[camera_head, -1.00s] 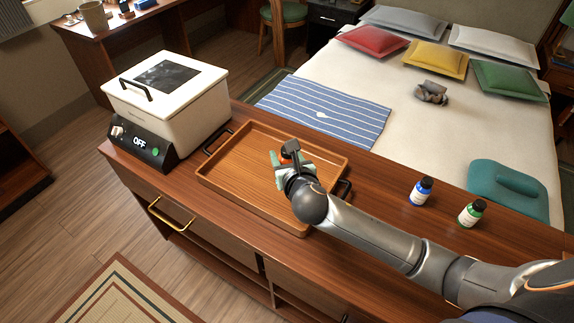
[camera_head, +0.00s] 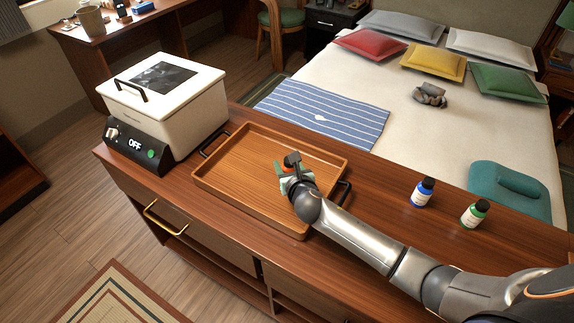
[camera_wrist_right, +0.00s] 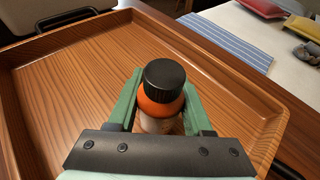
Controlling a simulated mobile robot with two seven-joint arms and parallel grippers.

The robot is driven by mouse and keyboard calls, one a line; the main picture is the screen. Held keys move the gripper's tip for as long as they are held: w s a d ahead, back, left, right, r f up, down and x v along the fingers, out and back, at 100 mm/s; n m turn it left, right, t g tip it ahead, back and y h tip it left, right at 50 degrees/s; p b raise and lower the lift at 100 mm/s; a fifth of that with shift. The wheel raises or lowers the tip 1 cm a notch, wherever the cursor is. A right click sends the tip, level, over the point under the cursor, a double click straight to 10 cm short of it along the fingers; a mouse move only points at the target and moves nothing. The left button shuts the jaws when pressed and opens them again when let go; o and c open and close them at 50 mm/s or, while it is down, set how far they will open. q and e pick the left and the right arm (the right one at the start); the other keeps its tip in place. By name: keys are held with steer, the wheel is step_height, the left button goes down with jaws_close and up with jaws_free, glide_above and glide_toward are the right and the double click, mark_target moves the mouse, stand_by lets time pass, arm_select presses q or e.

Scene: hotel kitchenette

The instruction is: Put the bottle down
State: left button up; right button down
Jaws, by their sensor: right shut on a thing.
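My right gripper (camera_head: 286,170) is over the right part of the wooden tray (camera_head: 232,185), inside its rim. In the right wrist view the gripper (camera_wrist_right: 161,110) has its green fingers on both sides of an orange bottle (camera_wrist_right: 160,106) with a black cap, and is shut on it. The bottle looks upright. Its lower part is hidden by the gripper, and I cannot tell whether its base touches the tray floor. In the head view the bottle is mostly hidden by the gripper. My left gripper is not in view.
A blue-labelled bottle (camera_head: 421,193) and a green-labelled bottle (camera_head: 474,214) stand on the counter right of the tray. A white cooker box (camera_head: 165,105) stands left of it. The tray's left part is empty. A bed (camera_head: 400,110) lies behind the counter.

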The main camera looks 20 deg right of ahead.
steer(key=shift+f, duration=0.2)
steer(key=shift+c, duration=1.6)
jaws_free()
steer(key=shift+s+r, duration=0.1)
steer(key=shift+r, duration=0.2)
steer(key=p+v, duration=0.1)
steer(key=v, duration=1)
steer(key=shift+s+a+r+p, duration=0.1)
steer(key=shift+s+r+p, duration=0.05)
steer(key=shift+s+p, duration=0.25)
